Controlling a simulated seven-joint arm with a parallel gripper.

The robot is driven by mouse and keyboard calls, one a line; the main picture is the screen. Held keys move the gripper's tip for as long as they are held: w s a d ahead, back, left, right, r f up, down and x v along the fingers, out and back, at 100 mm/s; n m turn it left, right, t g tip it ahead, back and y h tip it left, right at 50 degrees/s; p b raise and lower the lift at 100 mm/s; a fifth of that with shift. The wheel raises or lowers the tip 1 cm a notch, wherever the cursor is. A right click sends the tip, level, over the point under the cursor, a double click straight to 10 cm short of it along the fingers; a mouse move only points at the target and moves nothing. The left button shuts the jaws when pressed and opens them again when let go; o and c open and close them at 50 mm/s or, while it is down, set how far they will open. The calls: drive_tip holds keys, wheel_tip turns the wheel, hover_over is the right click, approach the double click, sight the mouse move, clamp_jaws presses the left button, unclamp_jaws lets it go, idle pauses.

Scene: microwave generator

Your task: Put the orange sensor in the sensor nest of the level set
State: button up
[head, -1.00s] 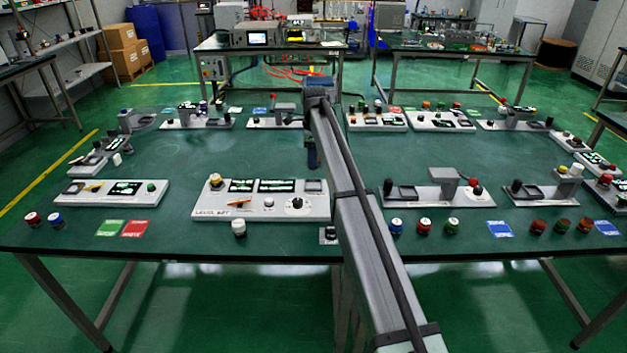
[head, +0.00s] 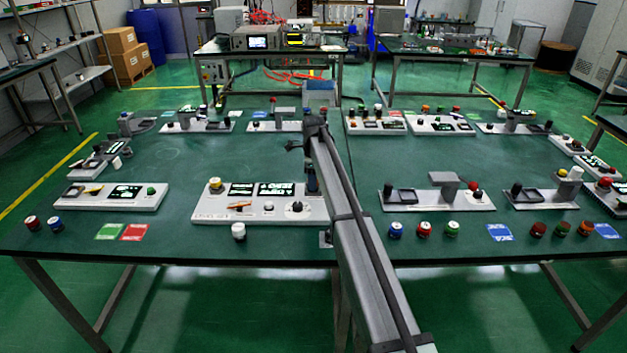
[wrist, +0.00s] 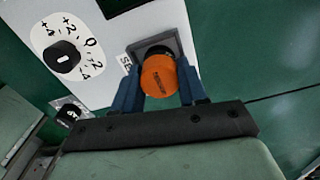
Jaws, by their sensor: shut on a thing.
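The level set (head: 225,213) is a white panel at the front middle of the table, with dark screens and a knob (head: 297,206). The orange sensor (wrist: 160,77) is a short cylinder between the blue fingers of my gripper (wrist: 160,92) in the wrist view. My gripper is shut on it. The sensor nest (wrist: 172,42) is a grey square frame at the panel's corner, just beyond the sensor. The sensor overlaps the nest in that view; I cannot tell whether it sits inside. In the head view my arm hides the nest and the sensor.
A white-topped button (head: 239,231) stands in front of the panel. Another panel (head: 435,200) with a grey post stands to the right. Several coloured buttons (head: 424,227) line the front edge. The table's middle behind the level set is clear.

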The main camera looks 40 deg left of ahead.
drive_tip(key=shift+f, duration=0.1)
drive_tip(key=o, duration=1.2)
wheel_tip(320, 180, up, 12)
drive_tip(key=shift+r, duration=0.15)
